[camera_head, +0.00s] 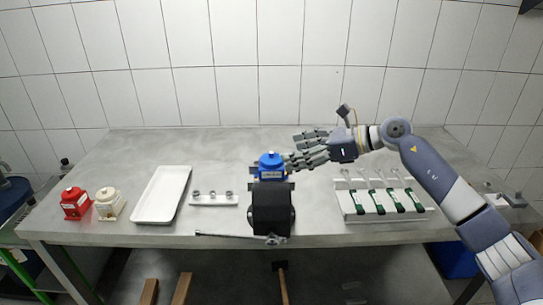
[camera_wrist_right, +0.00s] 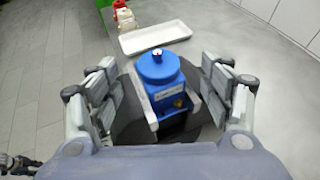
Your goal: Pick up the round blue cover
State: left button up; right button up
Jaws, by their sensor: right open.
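The round blue cover (camera_head: 271,159) sits on top of a blue pump body (camera_head: 270,173), which is held on a black stand at the middle of the table. In the right wrist view the cover (camera_wrist_right: 157,65) is a round blue cap with a small knob, above the blue body with a label. My right gripper (camera_head: 297,158) reaches in from the right, just beside the cover in the head view. In the wrist view its fingers (camera_wrist_right: 160,95) are spread apart on both sides of the pump, open and empty. My left gripper is not in view.
A white tray (camera_head: 161,195), a red pump (camera_head: 75,203) and a cream pump (camera_head: 109,204) are at the left. A small holder (camera_head: 214,198) is left of the black stand (camera_head: 272,210). A rack with green-handled tools (camera_head: 383,203) is at the right. A thin bar (camera_head: 240,237) lies in front.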

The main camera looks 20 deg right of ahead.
aim_at(274, 154)
jog(key=p+x, duration=0.2)
jog(key=x, duration=0.1)
jog(key=p+x, duration=0.1)
jog(key=x, duration=0.1)
jog(key=shift+s+a+r, duration=0.1)
jog(key=shift+a+r, duration=0.05)
jog(key=shift+r, duration=0.2)
jog(key=shift+w+a+f, duration=0.2)
jog(key=shift+a+f, duration=0.05)
jog(key=shift+w+f, duration=0.1)
jog(key=shift+c, duration=0.3)
jog(key=c, duration=0.9)
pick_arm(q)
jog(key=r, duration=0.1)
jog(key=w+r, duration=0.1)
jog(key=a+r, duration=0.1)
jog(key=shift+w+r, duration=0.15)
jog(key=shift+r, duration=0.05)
pick_arm(e)
jog(key=shift+c, duration=0.5)
